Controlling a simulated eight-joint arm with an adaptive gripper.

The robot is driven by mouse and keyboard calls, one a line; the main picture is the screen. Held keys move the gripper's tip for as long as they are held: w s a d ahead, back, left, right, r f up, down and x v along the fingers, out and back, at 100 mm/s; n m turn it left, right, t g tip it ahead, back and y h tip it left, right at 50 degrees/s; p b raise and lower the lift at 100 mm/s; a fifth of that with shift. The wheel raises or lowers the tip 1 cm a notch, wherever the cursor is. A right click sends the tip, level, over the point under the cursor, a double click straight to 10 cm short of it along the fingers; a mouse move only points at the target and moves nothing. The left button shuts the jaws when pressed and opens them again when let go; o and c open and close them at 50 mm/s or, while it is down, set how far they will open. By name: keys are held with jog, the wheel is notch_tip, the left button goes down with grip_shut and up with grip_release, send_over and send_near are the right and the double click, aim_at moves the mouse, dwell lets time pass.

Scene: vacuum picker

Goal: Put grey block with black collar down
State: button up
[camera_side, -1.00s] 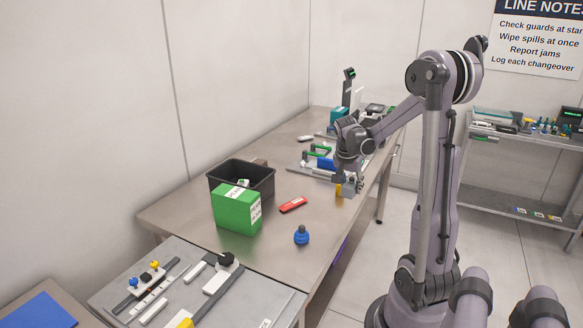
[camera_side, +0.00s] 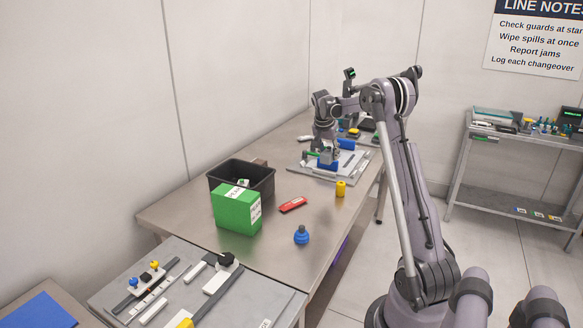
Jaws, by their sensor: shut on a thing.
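My gripper (camera_side: 327,157) is low over the grey fixture board (camera_side: 302,168) near the far part of the steel table. It points down beside a blue part (camera_side: 328,166) on that board. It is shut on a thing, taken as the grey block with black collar. The block is too small and too hidden by the fingers to make out. I cannot tell whether it touches the board.
A yellow cylinder (camera_side: 340,188) stands in front of the board. A red part (camera_side: 293,204), blue knob (camera_side: 301,236), green box (camera_side: 237,209) and black bin (camera_side: 262,184) stand nearer. A blue cylinder (camera_side: 346,144) lies behind right of my gripper.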

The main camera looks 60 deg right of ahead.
jog(key=w+f, duration=0.2)
jog(key=w, duration=0.2)
jog(key=w+a+f, duration=0.1)
jog(key=w+f, duration=0.2)
jog(key=w, duration=0.2)
jog(key=w+f, duration=0.2)
jog(key=w, duration=0.3)
jog(key=shift+a+f, duration=0.15)
jog(key=shift+f, duration=2.15)
jog(key=shift+f, duration=0.15)
jog(key=o, duration=1.2)
